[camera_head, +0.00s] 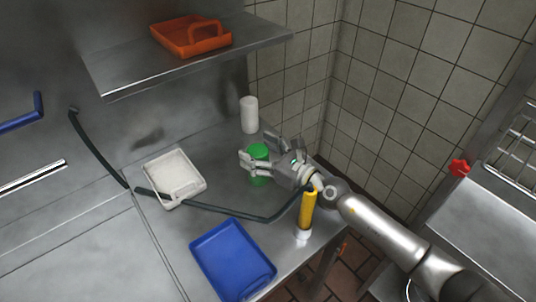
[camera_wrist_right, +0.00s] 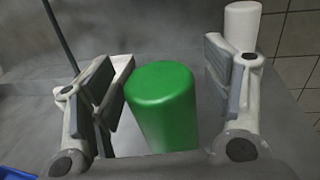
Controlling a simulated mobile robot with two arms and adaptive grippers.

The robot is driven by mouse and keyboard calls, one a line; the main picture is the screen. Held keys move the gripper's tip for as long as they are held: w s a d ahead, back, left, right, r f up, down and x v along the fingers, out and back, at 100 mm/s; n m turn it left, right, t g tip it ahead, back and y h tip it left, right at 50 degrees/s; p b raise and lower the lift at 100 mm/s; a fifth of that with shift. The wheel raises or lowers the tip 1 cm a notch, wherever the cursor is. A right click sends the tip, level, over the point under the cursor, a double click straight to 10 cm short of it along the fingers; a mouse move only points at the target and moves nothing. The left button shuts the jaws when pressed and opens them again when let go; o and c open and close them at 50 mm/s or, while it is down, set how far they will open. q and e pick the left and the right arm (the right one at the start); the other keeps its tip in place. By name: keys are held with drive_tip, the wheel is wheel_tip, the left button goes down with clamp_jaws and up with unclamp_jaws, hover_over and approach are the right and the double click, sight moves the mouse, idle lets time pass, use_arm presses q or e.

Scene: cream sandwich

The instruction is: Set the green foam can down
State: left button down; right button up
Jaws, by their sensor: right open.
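The green foam can (camera_head: 259,152) stands upright on the metal counter (camera_head: 225,215) in the head view. My right gripper (camera_head: 258,152) reaches it from the right, with its fingers spread on either side of the can. In the right wrist view the green can (camera_wrist_right: 163,100) stands between the two open fingers (camera_wrist_right: 162,85). A gap shows between the can and the right-hand finger; the left-hand finger is close to the can, and I cannot tell whether they touch. My left gripper is not in view.
A white cylinder (camera_head: 249,115) stands behind the can by the tiled wall. A white tray (camera_head: 174,180) lies to the left, a blue tray (camera_head: 233,262) in front. A yellow bottle (camera_head: 307,210) stands near my right wrist. An orange tray (camera_head: 185,38) sits on the shelf above.

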drive_tip(key=shift+s+d, duration=0.25)
drive_tip(key=shift+d, duration=0.05)
drive_tip(key=b+v, duration=0.2)
drive_tip(key=v, duration=0.9)
drive_tip(key=shift+s+d+r, duration=0.1)
drive_tip(key=shift+s, duration=0.05)
